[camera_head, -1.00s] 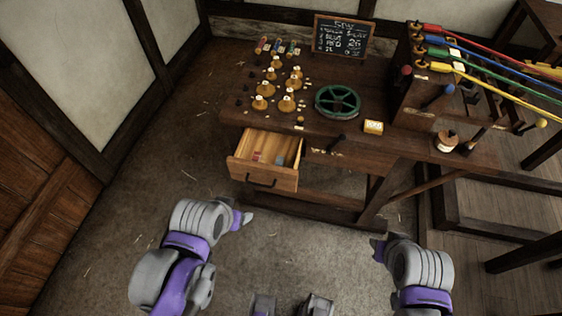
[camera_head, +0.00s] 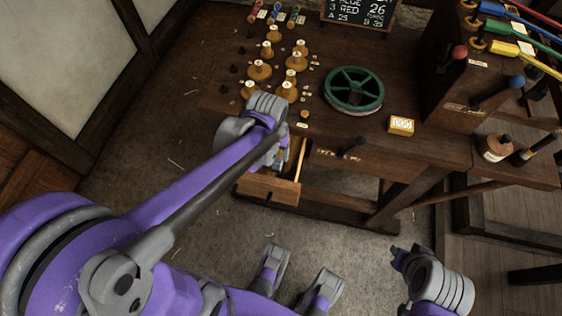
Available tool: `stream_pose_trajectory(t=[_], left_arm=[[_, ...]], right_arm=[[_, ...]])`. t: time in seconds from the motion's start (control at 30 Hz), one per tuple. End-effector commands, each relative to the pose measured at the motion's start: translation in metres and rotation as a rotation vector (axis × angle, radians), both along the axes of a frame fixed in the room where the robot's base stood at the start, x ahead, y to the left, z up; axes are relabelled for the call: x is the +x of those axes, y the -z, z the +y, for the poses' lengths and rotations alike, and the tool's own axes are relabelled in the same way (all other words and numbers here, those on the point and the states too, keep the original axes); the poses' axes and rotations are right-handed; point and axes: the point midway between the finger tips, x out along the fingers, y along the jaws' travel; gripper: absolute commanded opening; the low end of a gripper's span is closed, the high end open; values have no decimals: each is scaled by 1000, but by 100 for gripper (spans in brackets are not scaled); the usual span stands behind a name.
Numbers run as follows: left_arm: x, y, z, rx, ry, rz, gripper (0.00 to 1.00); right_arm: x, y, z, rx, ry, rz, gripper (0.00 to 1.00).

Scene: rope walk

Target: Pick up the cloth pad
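The open wooden drawer (camera_head: 268,190) sticks out from the front of the workbench, and my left arm covers most of its inside. I cannot make out the cloth pad with certainty; small red and blue things lay in the drawer earlier and are now hidden. My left gripper (camera_head: 283,152) is over the drawer, pointing down, with its fingers mostly hidden behind its own wrist. I cannot tell whether it touches or holds anything. My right gripper (camera_head: 399,257) is low at the right, in front of the bench and away from the drawer; its finger opening is unclear.
A lever box (camera_head: 470,90) with coloured ropes stands at the right. The floor before the bench is clear.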

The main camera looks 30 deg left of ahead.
Motion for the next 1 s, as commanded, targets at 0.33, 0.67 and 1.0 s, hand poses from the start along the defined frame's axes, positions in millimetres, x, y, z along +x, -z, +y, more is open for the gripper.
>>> stream_pose_trajectory(t=[0.33, 0.67, 1.0], left_arm=[[5, 38, -1, 0, 1, 0, 72], [10, 81, -5, 0, 0, -1, 72], [10, 81, -5, 0, 0, -1, 60]], right_arm=[[0, 14, 0, 0, 0, 5, 27], [1, 32, 0, 0, 0, 11, 27], [1, 32, 0, 0, 0, 11, 27]])
